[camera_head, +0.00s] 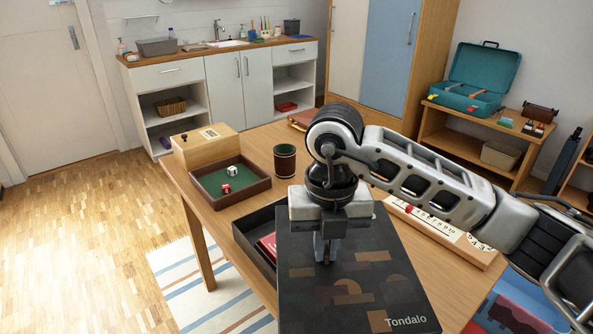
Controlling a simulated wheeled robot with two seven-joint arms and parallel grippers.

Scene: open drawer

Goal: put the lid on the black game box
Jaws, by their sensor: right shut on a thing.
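The lid (375,285) is a large dark panel with brown patches and the name "Tondalo". My right gripper (327,252) comes down from above and is shut on it; how the fingertips meet the lid is partly hidden. The black game box (243,237) is open beneath and to the left of the lid. Its left corner and a red item (267,245) inside show; the lid hides the rest. The lid sits offset to the right of the box, and I cannot tell whether they touch. My left gripper is not in view.
On the wooden table (225,217), a green-lined dice tray (205,199) with two dice, a wooden box (207,147) and a dice cup (285,162) stand behind the box. A white numbered board (450,232) lies to the right, partly behind my arm.

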